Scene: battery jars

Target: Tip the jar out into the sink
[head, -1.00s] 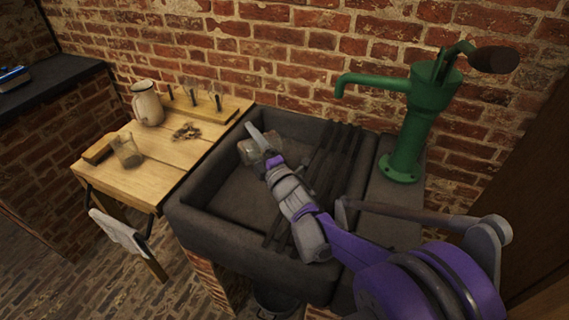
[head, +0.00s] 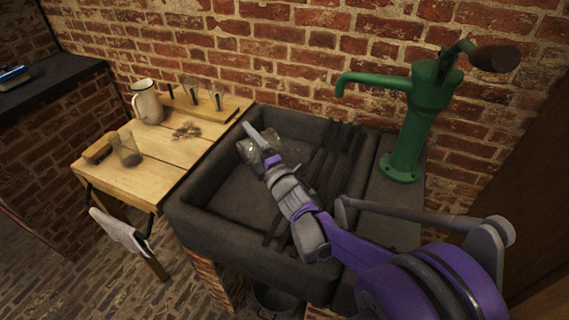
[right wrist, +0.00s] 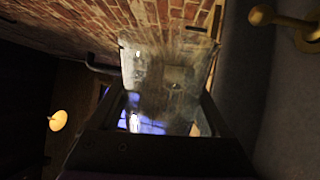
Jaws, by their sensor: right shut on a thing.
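My right gripper (head: 258,148) is over the left part of the dark stone sink (head: 205,240). It is shut on a clear glass jar (head: 247,151), which lies tilted between the fingers. In the right wrist view the jar (right wrist: 165,75) fills the middle between the two fingers. Its glass looks cloudy, and I cannot tell what is inside it. My left gripper is not in view.
A green hand pump (head: 425,110) stands at the sink's right. Left of the sink, a wooden table (head: 165,155) carries an enamel jug (head: 146,102), another glass jar (head: 126,148), a brush (head: 98,150), a rack (head: 210,108) and a small pile (head: 187,130). A white cloth (head: 118,230) hangs at its front.

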